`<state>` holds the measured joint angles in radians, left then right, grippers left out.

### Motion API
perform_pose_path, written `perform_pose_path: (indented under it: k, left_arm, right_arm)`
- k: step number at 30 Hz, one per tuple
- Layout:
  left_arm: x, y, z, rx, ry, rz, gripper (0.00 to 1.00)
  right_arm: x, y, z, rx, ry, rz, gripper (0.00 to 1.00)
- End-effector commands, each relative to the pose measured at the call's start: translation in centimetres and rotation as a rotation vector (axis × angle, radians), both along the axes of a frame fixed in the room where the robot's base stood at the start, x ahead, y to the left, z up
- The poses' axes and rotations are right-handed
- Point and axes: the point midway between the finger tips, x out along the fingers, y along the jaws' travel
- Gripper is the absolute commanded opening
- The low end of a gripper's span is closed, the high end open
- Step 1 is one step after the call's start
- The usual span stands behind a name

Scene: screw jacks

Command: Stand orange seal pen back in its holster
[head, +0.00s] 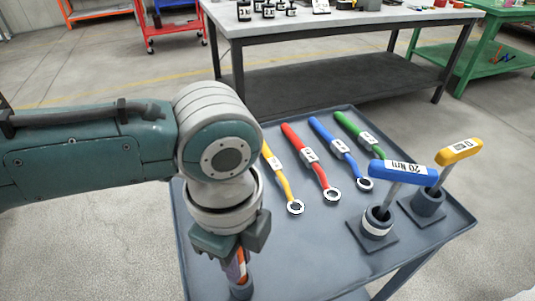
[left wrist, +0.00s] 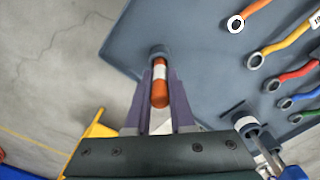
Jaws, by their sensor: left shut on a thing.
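The orange seal pen (head: 236,268), with a white band, is between the fingers of my left gripper (head: 232,252) at the near left of the grey cart top. It also shows in the left wrist view (left wrist: 160,90), between the two fingers of the gripper (left wrist: 160,108). The gripper is shut on it. A dark round holster (head: 241,291) is directly below the pen, and it also shows at the pen's far end (left wrist: 159,51). The pen's lower end meets the holster's mouth; how deep it sits I cannot tell. My right gripper is not in view.
The cart top (head: 215,281) carries yellow, red (head: 310,160), blue and green wrenches. A blue T-handle tool (head: 390,172) and a yellow one (head: 459,151) stand in holders at the right. A grey workbench (head: 340,22) stands behind.

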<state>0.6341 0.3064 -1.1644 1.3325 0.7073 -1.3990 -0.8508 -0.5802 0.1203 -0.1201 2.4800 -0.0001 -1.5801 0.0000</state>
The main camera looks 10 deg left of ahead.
Motion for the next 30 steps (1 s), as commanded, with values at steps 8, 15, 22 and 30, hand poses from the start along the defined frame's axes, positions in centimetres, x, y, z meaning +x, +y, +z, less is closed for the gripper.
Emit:
perform_pose_path:
  k: [8, 15, 22, 30]
  left_arm:
    - [-0.01, -0.01, -1.14, 0.0, 0.0, 0.0, 0.0]
    - [-0.01, 0.0, -1.1, 0.0, 0.0, 0.0, 0.0]
    - [-0.01, 0.0, -1.1, 0.0, 0.0, 0.0, 0.44]
    - [-0.01, 0.01, -1.1, 0.0, 0.0, 0.0, 0.56]
  right_arm:
    - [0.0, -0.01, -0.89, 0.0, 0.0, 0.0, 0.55]
    - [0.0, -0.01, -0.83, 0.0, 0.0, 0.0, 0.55]
    - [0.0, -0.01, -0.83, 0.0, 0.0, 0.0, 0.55]
    - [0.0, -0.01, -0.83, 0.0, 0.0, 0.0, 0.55]
